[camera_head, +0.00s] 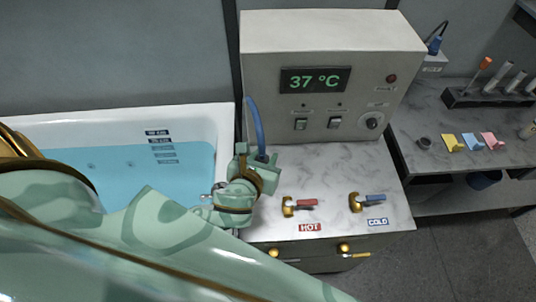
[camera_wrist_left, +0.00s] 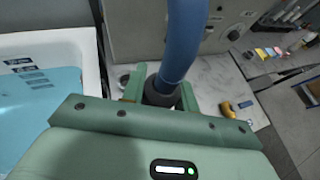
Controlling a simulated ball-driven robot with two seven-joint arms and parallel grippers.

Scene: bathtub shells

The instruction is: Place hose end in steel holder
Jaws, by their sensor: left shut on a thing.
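The blue hose (camera_head: 256,122) rises from my left gripper (camera_head: 258,166) in front of the control box. My left gripper is shut on the dark collar at the hose end. In the left wrist view the hose (camera_wrist_left: 186,42) runs up and out of the picture, and its dark collar (camera_wrist_left: 160,92) sits between the two green fingers. A small grey metal piece (camera_head: 218,188) shows at the tub's right rim, partly covered by my gripper; I cannot tell if it is the steel holder. The hose's lower tip is hidden. My right gripper is not in view.
The bathtub (camera_head: 222,125) with blue water is at left. The control box (camera_head: 330,60) reading 37 °C stands behind the marble counter (camera_head: 340,165). Red (camera_head: 300,203) and blue (camera_head: 368,200) valve handles lie to the right. A side shelf (camera_head: 440,120) holds tubes and coloured pads.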

